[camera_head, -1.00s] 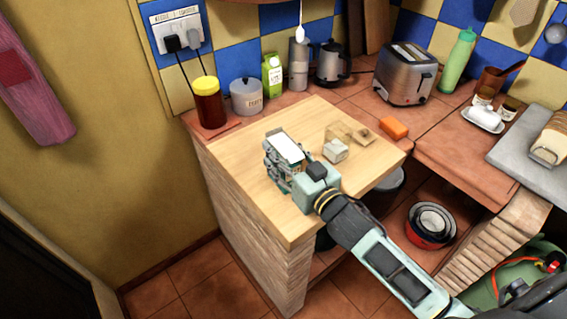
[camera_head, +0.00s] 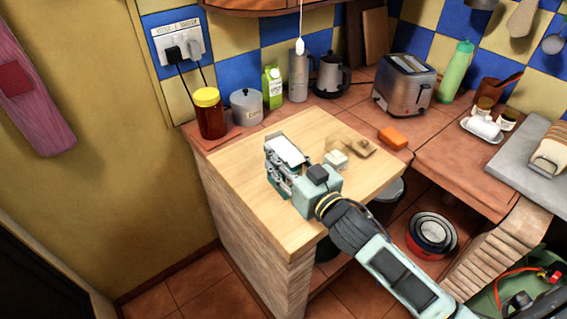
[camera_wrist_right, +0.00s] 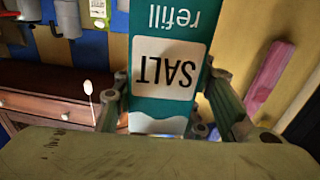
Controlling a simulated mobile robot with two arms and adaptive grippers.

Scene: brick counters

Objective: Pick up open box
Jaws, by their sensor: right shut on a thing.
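The box is a teal carton with a white label reading "SALT" and "refill". It shows upside down in the right wrist view (camera_wrist_right: 170,70), between my gripper fingers. My right gripper (camera_head: 284,168) is shut on it over the left part of the wooden worktop (camera_head: 245,170). In the head view only the carton's pale top face (camera_head: 286,150) shows clearly, with the fingers around its sides. Its bottom is hidden, so I cannot tell its exact height above the worktop. My left gripper is not in view.
A small white block (camera_head: 337,160) and a small brown item (camera_head: 362,149) lie right of the gripper. The worktop's front is clear.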

